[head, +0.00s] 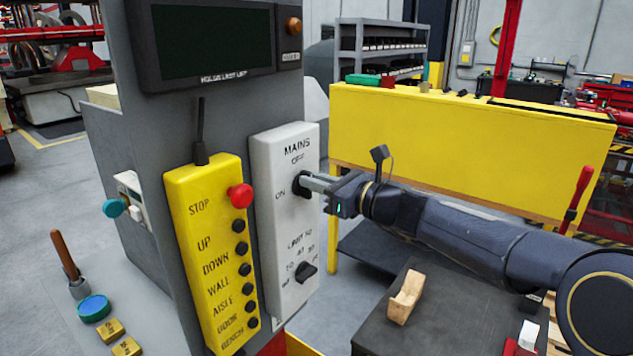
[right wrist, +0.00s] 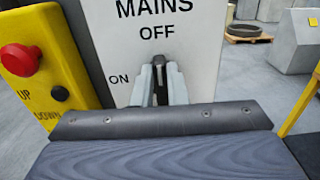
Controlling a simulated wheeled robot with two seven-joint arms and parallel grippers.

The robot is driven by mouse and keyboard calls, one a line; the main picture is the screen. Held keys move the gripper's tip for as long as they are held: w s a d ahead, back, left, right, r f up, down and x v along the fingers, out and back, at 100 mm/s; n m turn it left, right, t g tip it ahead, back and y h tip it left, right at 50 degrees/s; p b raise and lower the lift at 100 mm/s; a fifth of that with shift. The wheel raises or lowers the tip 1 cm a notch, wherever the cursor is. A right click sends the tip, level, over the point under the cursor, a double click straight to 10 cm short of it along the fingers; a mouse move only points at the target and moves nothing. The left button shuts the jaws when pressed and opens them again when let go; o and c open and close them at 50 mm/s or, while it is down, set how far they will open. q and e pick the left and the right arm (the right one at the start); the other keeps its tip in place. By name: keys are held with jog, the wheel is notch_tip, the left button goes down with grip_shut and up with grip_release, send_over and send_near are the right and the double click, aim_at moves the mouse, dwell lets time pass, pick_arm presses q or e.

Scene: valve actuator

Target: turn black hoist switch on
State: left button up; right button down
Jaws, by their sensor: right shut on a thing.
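The black hoist switch (head: 298,185) is a knob on the light grey panel (head: 270,150) marked MAINS, with OFF above it and ON to its left. My right gripper (head: 312,184) reaches it from the right and is shut on it. In the right wrist view the dark top end of the switch (right wrist: 159,61) shows between the two fingers, just under the word OFF. The fingers hide most of the knob, so its exact angle is hard to tell. My left gripper is not in view.
A yellow pendant (head: 205,250) with a red stop button (head: 241,196) and several black buttons hangs left of the panel. A lower black selector knob (head: 306,271) sits below the switch. A yellow bench (head: 460,150) stands behind my right arm. A wooden block (head: 405,298) lies on a dark surface.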

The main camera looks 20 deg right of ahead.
jog(key=n+b, duration=0.4)
jog(key=f+n+b, duration=0.1)
jog(key=n+b, duration=0.3)
jog(key=s+a+n+b, duration=0.1)
jog(key=n+b, duration=0.3)
jog(key=shift+a+f+b, duration=0.1)
jog(key=shift+f+b, duration=0.15)
jog(key=shift+b, duration=0.15)
jog(key=shift+s+a+f+n+b, duration=0.1)
jog(key=shift+f+n+b, duration=0.05)
jog(key=shift+n+b, duration=1)
jog(key=shift+a+f+n+b, duration=0.1)
jog(key=shift+n+b, duration=0.8)
jog(key=shift+n, duration=0.45)
jog(key=c, duration=1.4)
grip_release()
jog(key=shift+c, duration=0.2)
jog(key=shift+r, duration=0.1)
jog(key=shift+d, duration=0.15)
